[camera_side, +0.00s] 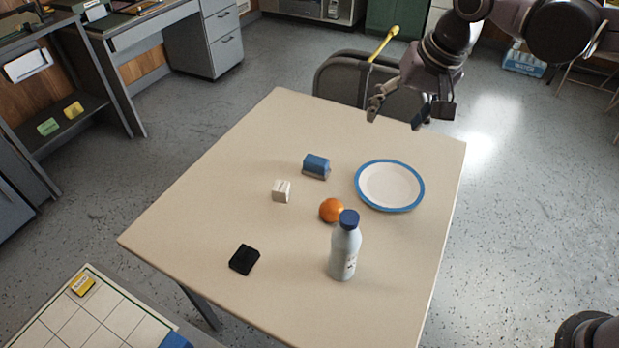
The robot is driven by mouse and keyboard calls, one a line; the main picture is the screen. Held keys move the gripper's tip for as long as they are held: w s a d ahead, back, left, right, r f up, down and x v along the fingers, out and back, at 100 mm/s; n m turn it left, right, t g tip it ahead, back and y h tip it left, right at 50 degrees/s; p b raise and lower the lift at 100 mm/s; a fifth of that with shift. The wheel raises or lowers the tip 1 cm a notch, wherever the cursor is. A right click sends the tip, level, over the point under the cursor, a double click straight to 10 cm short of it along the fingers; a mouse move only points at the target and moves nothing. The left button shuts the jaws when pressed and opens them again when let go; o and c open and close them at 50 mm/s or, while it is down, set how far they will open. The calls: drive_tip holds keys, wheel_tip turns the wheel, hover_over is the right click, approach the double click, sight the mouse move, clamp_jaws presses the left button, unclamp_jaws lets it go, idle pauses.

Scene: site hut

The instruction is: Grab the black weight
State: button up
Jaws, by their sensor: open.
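The black weight (244,260) is a small flat dark block lying on the beige table (200,220), near its front left edge. My gripper (396,118) is open and empty above the table's far right edge, well apart from the weight. Its fingers are spread and point downward. The weight is fully in view, with nothing on it.
A white bottle with a blue cap (344,250) stands right of the weight, beside an orange (331,210). A white cube (282,191), a blue block (316,166) and a blue-rimmed plate (390,186) are farther back.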

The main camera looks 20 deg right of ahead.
drive_tip(key=w+a+f+m+g, duration=0.1)
drive_tip(key=w+a+f, duration=0.2)
drive_tip(key=a, duration=0.6)
drive_tip(key=m+g+h, duration=0.1)
drive_tip(key=m+g, duration=0.2)
drive_tip(key=m, duration=0.1)
hover_over(242, 252)
wheel_tip(242, 252, down, 15)
drive_tip(key=shift+f, duration=5.35)
clamp_jaws()
